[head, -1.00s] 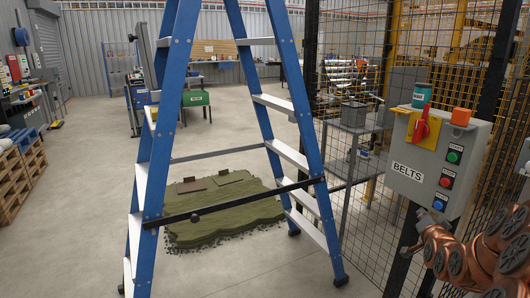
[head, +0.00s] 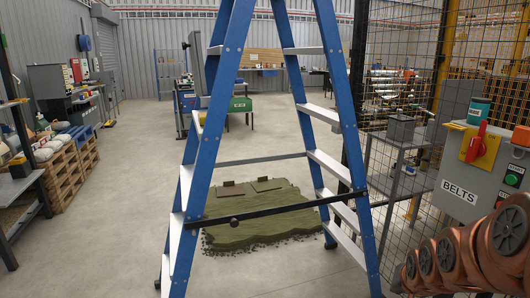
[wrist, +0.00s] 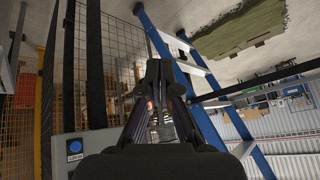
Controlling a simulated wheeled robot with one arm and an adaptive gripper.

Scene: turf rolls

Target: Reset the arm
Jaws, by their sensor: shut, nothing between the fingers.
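My gripper (wrist: 158,72) shows in the wrist view with its dark fingers together and nothing between them. Its fingers point up the picture, between the mesh fence and the blue ladder. In the head view my copper-coloured arm is at the lower right, in front of the BELTS control box (head: 470,178); the gripper is outside that view. The grey box has a red handle (head: 477,141) on a yellow plate and a green START button (head: 513,175).
A blue stepladder (head: 208,140) stands close in front. Behind it a mossy turf stack (head: 255,215) lies on the floor; it also shows in the wrist view (wrist: 238,32). A mesh fence (head: 385,215) runs along the right. Pallets (head: 70,178) stand at left. Floor left of the ladder is clear.

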